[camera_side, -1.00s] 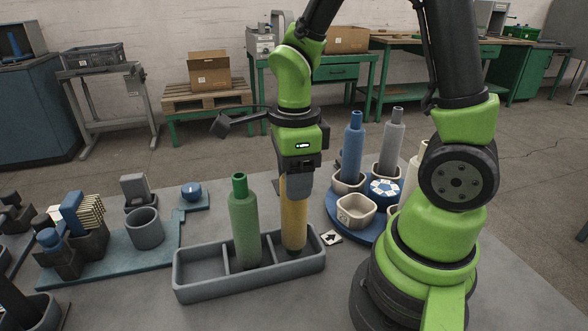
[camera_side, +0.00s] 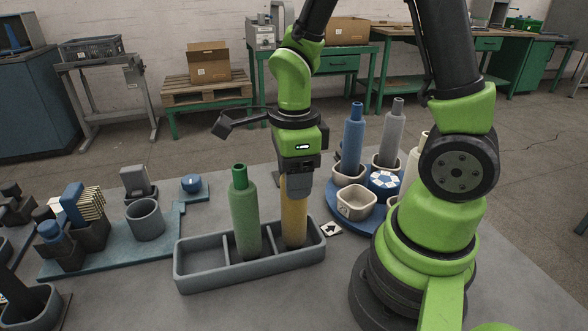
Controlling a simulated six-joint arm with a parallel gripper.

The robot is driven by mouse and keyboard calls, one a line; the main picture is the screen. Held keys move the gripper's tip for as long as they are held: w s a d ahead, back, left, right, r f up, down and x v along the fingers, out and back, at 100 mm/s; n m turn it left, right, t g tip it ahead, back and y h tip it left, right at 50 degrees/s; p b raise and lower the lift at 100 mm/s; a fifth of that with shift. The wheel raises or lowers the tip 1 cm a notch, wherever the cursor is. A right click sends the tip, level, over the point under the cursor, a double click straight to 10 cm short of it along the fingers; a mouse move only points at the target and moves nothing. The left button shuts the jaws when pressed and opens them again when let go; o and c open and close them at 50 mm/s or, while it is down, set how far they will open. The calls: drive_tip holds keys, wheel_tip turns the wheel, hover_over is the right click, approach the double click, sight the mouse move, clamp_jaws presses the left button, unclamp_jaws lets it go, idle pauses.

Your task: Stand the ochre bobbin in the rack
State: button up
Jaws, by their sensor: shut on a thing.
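The ochre bobbin (camera_side: 294,222) stands upright in the right compartment of the grey rack (camera_side: 208,284). My gripper (camera_side: 295,190) points straight down and is shut on the bobbin's upper part, which it hides. The bobbin's foot is hidden behind the rack's front wall, so I cannot tell for sure whether it touches the floor of the compartment. A green bobbin (camera_side: 244,215) stands in the middle compartment, close to the left of the ochre one. The left compartment is empty.
A blue turntable (camera_side: 337,213) at the right carries a blue bobbin (camera_side: 353,142), a grey bobbin (camera_side: 391,140) and an empty cream cup (camera_side: 356,205). A teal plate (camera_side: 100,258) with a grey cup (camera_side: 145,221) lies at the left.

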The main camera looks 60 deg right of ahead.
drive_tip(key=o, duration=0.9)
drive_tip(key=shift+o, duration=0.2)
wheel_tip(320, 180, up, 10)
drive_tip(key=shift+s+a+r+n+t, duration=0.2)
drive_tip(key=shift+r+n+t, duration=0.1)
drive_tip(key=shift+n, duration=0.4)
drive_tip(key=s+a+r+n+t+y, duration=0.1)
drive_tip(key=s+r+n+t, duration=0.1)
drive_tip(key=n, duration=0.9)
drive_tip(key=s+a+r+n+t+y, duration=0.1)
drive_tip(key=s+a+r+n+t, duration=0.1)
drive_tip(key=n, duration=0.9)
drive_tip(key=s+r+t, duration=0.1)
drive_tip(key=s+t, duration=0.1)
drive_tip(key=shift+a+r+t, duration=0.2)
drive_tip(key=shift+a+t, duration=0.05)
drive_tip(key=shift+t, duration=0.05)
